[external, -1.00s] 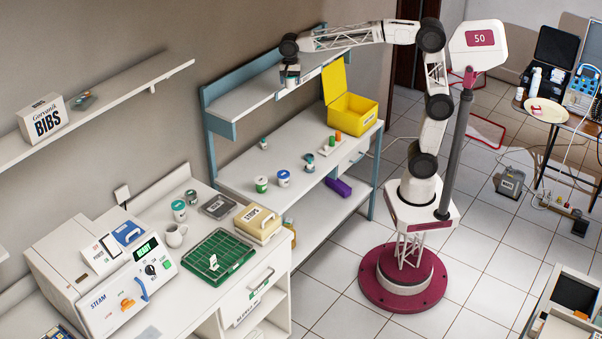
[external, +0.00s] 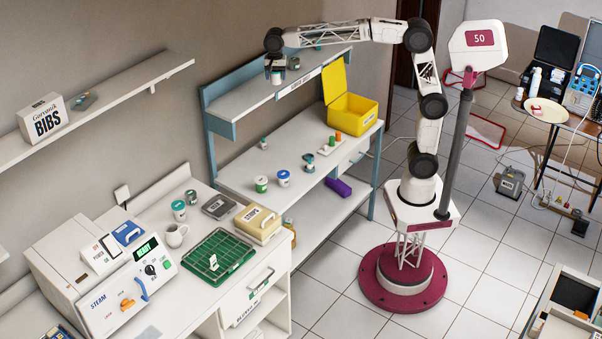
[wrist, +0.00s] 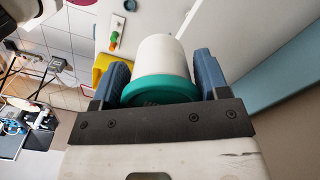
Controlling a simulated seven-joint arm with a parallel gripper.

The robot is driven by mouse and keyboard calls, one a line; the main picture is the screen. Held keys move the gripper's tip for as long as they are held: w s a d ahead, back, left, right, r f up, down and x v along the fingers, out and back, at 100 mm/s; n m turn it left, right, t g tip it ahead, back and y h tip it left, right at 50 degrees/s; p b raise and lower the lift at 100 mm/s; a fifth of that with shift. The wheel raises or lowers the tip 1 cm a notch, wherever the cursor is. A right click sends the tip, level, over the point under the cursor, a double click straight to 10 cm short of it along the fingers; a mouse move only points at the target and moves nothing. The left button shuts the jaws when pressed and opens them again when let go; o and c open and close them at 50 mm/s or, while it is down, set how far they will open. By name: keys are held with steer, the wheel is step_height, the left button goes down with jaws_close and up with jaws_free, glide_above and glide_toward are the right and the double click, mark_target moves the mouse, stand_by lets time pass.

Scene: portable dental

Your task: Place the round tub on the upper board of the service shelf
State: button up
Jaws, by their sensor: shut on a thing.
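My gripper (external: 276,74) is shut on the round tub (wrist: 162,62), which is white with a green-teal lid. In the wrist view the tub sits between the two blue fingers of my gripper (wrist: 160,80), its lid towards the camera.
A small jar (external: 294,63) stands on the upper board just right of my gripper. The lower worktop holds tubs (external: 261,184), small bottles and an open yellow box (external: 352,113). A blue back panel (external: 225,88) edges the upper board. Its front left stretch is clear.

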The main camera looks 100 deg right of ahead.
mark_target(276, 81)
steer(key=shift+f, duration=1.55)
steer(key=w+d, duration=0.1)
steer(key=w, duration=0.4)
steer(key=w+d+f, duration=0.1)
steer(key=w, duration=0.4)
steer(key=w+d, duration=0.1)
steer(key=w, duration=0.4)
steer(key=shift+w+d+f, duration=0.25)
steer(key=shift+d, duration=0.1)
steer(key=shift+f, duration=0.1)
steer(key=shift+f, duration=1.7)
steer(key=shift+f, duration=0.1)
